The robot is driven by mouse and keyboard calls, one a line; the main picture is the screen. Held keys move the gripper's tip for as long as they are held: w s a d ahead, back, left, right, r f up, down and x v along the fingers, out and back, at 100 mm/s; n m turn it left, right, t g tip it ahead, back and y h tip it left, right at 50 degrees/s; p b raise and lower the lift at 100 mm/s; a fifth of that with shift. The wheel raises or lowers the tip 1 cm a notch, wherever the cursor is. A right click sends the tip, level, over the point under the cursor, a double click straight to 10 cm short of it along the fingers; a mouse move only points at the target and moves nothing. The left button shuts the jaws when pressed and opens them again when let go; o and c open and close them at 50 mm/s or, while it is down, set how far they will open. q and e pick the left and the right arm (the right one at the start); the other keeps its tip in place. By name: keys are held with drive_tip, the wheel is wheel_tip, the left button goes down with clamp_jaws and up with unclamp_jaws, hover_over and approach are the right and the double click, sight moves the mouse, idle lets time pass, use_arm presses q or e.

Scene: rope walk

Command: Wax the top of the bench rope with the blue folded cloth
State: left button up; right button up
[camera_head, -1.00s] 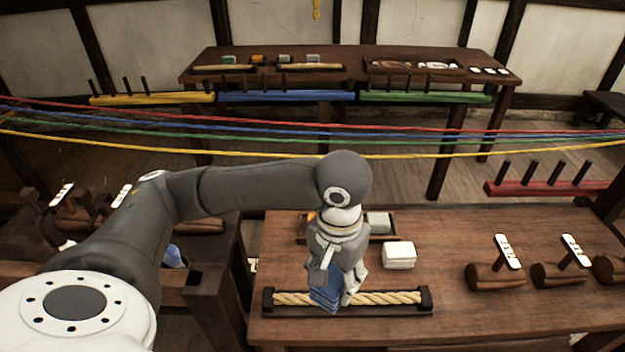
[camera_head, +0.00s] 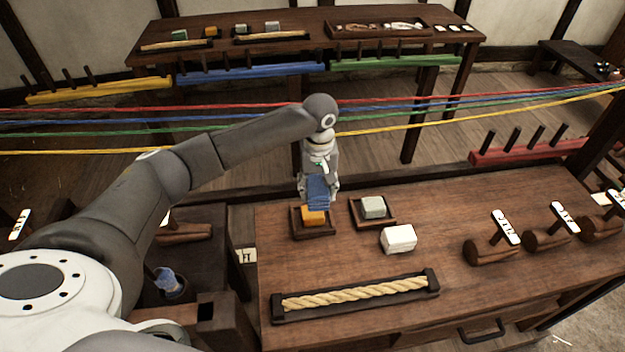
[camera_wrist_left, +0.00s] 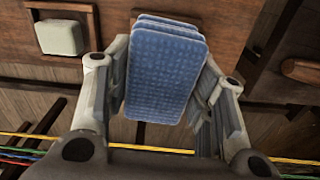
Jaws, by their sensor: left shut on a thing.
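My left gripper (camera_head: 319,190) is shut on the blue folded cloth (camera_head: 318,188). It holds the cloth over the orange block (camera_head: 313,216) in a small dark tray (camera_head: 298,232) at the bench's back left. I cannot tell whether the cloth touches the block. In the left wrist view the cloth (camera_wrist_left: 165,75) sits between the two fingers and hides the block. The bench rope (camera_head: 355,292) lies in its dark wooden holder (camera_head: 432,282) near the bench's front left, uncovered and apart from the cloth. My right gripper is not in view.
A grey-green block (camera_head: 373,207) in a tray and a white block (camera_head: 399,238) stand right of the cloth. Wooden mallets (camera_head: 486,250) lie at the bench's right. Coloured ropes (camera_head: 420,118) stretch across behind the bench.

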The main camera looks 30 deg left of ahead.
sight(312, 177)
use_arm(q)
drive_tip(key=shift+w+a+f+n, duration=0.2)
drive_tip(key=shift+w+a+f, duration=0.2)
drive_tip(key=shift+a, duration=0.2)
drive_tip(key=shift+w+a+f+n, duration=0.2)
drive_tip(key=shift+w+a+f, duration=0.2)
drive_tip(key=shift+a, duration=0.15)
drive_tip(key=shift+f, duration=0.1)
drive_tip(key=shift+f+b, duration=0.45)
drive_tip(key=shift+b, duration=0.05)
wheel_tip(312, 177, down, 4)
drive_tip(key=b, duration=0.4)
drive_tip(key=shift+f+b, duration=0.5)
drive_tip(key=shift+b, duration=0.4)
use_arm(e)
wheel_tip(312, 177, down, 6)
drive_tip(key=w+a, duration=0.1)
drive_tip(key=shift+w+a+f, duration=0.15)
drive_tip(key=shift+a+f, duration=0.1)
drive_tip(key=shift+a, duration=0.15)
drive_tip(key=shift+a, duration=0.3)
use_arm(q)
drive_tip(key=shift+f, duration=0.4)
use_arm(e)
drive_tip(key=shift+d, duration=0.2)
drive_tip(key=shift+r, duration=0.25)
